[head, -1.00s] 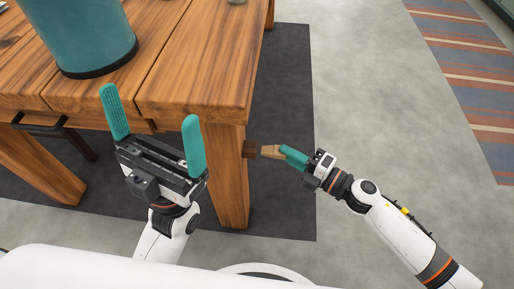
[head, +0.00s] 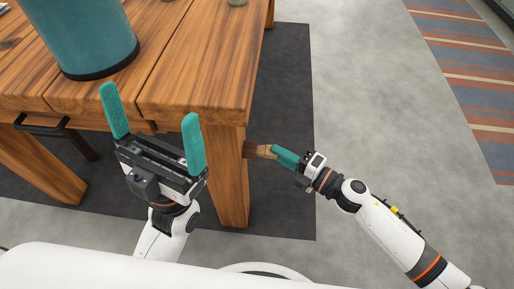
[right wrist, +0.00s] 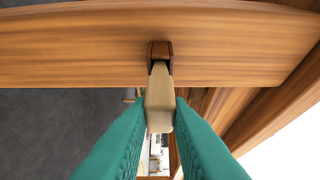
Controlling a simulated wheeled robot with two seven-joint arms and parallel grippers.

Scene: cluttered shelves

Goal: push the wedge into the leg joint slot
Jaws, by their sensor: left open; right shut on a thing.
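The wedge (head: 265,151) is a light wooden piece held between the fingers of my right gripper (head: 281,155), beside the table's front right leg (head: 231,180). In the right wrist view the wedge (right wrist: 159,105) is gripped between both teal fingers. Its narrow far end meets the dark brown leg joint slot (right wrist: 160,50); how deep it sits is hard to tell. In the head view the dark joint piece (head: 249,149) sticks out from the leg's right side. My left gripper (head: 150,122) is open and empty in front of the table edge.
The wooden table (head: 210,60) carries a large teal container (head: 85,35). A dark handle (head: 45,127) shows under its front edge at the left. A dark mat (head: 285,100) lies beneath. Grey floor to the right is clear up to a striped rug (head: 470,80).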

